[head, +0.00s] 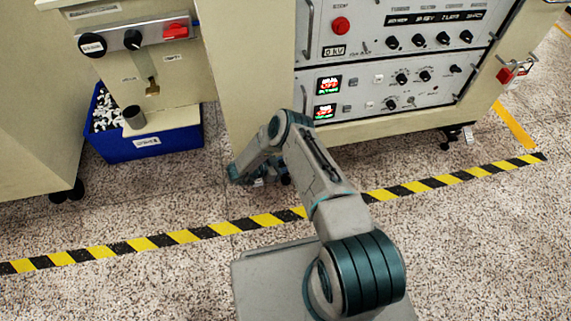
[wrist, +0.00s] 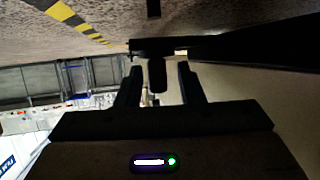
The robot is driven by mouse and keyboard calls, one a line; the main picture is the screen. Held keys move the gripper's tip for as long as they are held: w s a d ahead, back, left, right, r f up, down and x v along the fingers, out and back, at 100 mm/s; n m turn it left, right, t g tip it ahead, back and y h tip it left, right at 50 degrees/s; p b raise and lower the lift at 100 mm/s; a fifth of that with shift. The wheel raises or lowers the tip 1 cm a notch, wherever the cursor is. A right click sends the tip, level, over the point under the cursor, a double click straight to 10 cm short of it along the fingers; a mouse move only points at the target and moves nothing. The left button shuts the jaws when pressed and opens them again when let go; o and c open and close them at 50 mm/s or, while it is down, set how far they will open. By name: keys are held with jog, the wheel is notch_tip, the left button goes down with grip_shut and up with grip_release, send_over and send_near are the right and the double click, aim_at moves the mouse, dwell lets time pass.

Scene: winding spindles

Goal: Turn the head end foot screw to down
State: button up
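My gripper (head: 260,180) is low by the floor at the bottom edge of the beige cabinet in the head view, partly hidden by my own arm. In the wrist view its two dark fingers (wrist: 160,82) are apart. A dark, stubby upright part (wrist: 157,75), which looks like the foot screw, shows between the fingers with a gap on each side. A dark flat piece (wrist: 146,44) joins it at its upper end in the picture. I cannot tell whether the fingers reach around it or are short of it. The foot screw is not discernible in the head view.
A blue bin (head: 150,147) of small parts stands left of my gripper, below a panel with a red switch (head: 175,31). The control cabinet (head: 250,70) rises above my gripper. Yellow-black tape (head: 180,237) crosses the speckled floor. A caster (head: 445,146) is at right.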

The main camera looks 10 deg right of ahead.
jog(key=shift+a+r, duration=0.1)
jog(key=p+v, duration=0.4)
jog(key=v, duration=0.9)
jog(key=shift+a, duration=0.25)
jog(key=shift+s, duration=0.2)
